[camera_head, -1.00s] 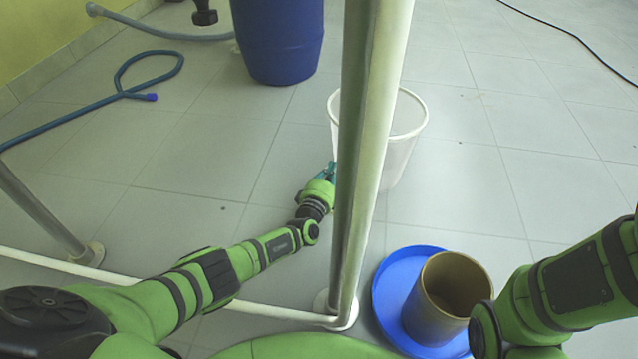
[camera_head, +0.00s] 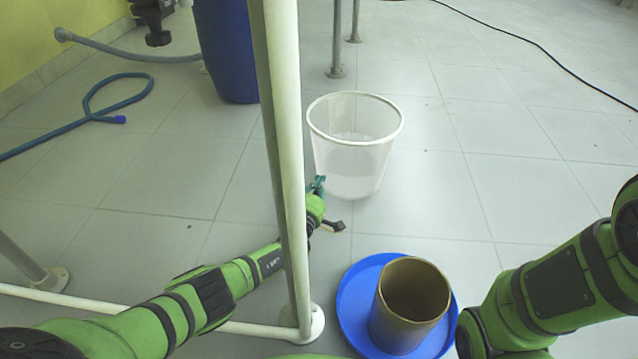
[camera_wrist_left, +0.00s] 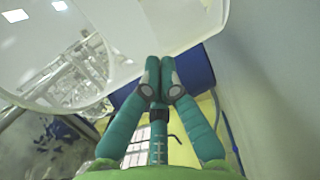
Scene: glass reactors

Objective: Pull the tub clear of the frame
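The white, see-through tub (camera_head: 352,172) stands upright on the tiled floor, right of the frame's upright post (camera_head: 287,170). My left gripper (camera_head: 319,184) is at the tub's lower left side, well below the rim; the post crosses in front of my left arm. In the left wrist view the two teal fingers (camera_wrist_left: 160,68) are close together, with nothing visible between them. The pale tub (camera_wrist_left: 185,22) fills the area just beyond the fingertips there; whether they touch it is unclear. My right arm enters from the right, but its gripper is out of view.
A blue tray (camera_head: 353,300) with a brown pot (camera_head: 405,310) sits on the floor right of the post's foot. A blue barrel (camera_head: 228,60) and a hose (camera_head: 88,112) are at the back left. Floor right of the tub is clear.

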